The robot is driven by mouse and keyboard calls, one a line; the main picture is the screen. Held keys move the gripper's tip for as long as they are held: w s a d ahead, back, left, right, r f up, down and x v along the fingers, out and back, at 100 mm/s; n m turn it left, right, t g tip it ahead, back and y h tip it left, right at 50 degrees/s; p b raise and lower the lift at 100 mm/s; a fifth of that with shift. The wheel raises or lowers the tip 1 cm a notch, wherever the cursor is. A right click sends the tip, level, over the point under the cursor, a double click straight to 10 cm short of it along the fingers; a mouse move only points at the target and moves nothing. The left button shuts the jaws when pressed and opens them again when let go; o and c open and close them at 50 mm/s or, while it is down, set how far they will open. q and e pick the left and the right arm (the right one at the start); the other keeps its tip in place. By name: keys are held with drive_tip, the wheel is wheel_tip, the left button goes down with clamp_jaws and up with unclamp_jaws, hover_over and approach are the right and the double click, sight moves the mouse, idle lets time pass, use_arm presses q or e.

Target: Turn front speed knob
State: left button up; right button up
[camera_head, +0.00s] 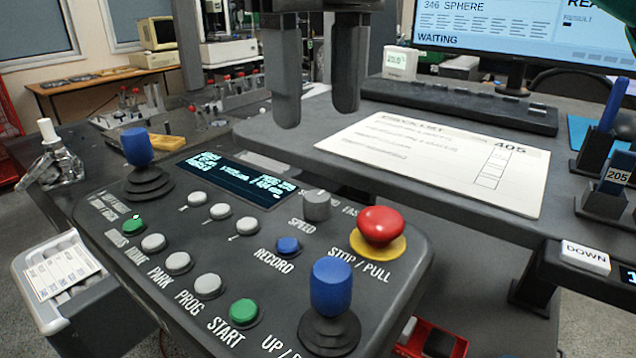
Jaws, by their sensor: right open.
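The speed knob (316,205) is a small grey cylinder labelled SPEED on the dark control panel (110,215). It stands between the display and the red stop button, and its top and side show. My right gripper (317,115) comes in from the top centre with two dark fingers pointing down. The fingers are apart with nothing between them. They appear above the knob in the picture and are not touching it. My left gripper is not in view.
On the panel, a blue-topped joystick (331,287) stands in front of the knob, and another joystick (137,148) at the far left. The red stop button (381,226) is close on the knob's right.

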sight(318, 197)
wheel_tip(318, 197, down, 8)
drive_tip(key=shift+f+b, duration=0.1)
drive_tip(key=shift+b, duration=0.55)
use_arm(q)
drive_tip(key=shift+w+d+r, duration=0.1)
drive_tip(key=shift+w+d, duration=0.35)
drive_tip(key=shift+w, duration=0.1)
use_arm(e)
drive_tip(key=shift+f, duration=0.65)
drive_tip(key=shift+c, duration=0.3)
drive_tip(key=c, duration=0.8)
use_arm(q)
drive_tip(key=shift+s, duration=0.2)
use_arm(e)
clamp_jaws()
